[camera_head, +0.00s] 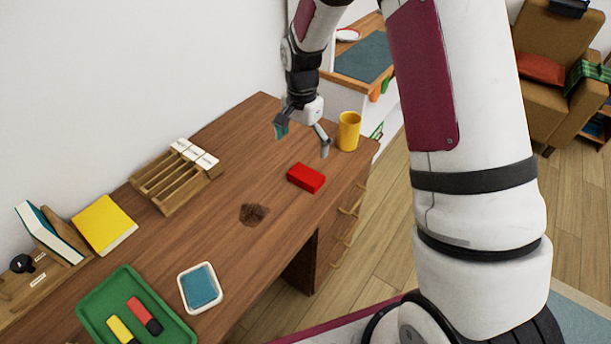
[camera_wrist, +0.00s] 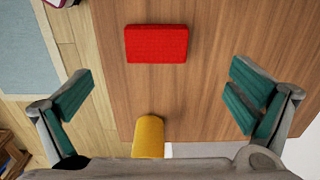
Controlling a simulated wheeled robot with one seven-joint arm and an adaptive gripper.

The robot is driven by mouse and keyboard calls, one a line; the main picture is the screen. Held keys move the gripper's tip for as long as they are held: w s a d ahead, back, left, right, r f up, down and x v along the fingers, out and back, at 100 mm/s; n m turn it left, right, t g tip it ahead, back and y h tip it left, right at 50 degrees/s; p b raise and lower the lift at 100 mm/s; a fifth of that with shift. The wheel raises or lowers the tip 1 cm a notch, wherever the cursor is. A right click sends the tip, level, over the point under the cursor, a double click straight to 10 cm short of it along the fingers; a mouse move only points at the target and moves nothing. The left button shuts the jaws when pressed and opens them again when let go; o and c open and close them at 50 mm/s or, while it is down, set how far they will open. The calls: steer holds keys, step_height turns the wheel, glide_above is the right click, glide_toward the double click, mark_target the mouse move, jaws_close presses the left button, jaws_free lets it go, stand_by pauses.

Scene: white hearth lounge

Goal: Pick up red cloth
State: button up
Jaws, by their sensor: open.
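The red cloth (camera_head: 306,178) is a small, folded-looking red block lying flat on the wooden desk (camera_head: 235,170), near its front edge. In the wrist view the red cloth (camera_wrist: 156,43) lies at the top middle, beyond the fingertips and between their lines. My gripper (camera_head: 302,138) is open and empty, above the desk and behind the cloth. In the wrist view my gripper (camera_wrist: 160,92) shows its two teal-padded fingers spread wide, apart from the cloth. Nothing hides the cloth.
A yellow cup (camera_head: 349,131) stands close to my gripper on the right; it also shows in the wrist view (camera_wrist: 148,137). A wooden rack (camera_head: 165,190), green tray (camera_head: 95,310), white dish (camera_head: 184,288) and yellow book (camera_head: 104,224) stand left. A dark stain (camera_head: 254,214) marks the desk.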

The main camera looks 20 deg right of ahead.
glide_above(305, 175)
steer(key=f, duration=0.6)
steer(key=shift+w+a+f, duration=0.1)
steer(key=shift+a+f, duration=0.05)
steer(key=shift+a, duration=0.1)
steer(key=shift+d+f, duration=0.15)
steer(key=shift+f, duration=1.2)
steer(key=shift+d+f, duration=0.1)
steer(key=shift+f, duration=1.2)
steer(key=c, duration=1.1)
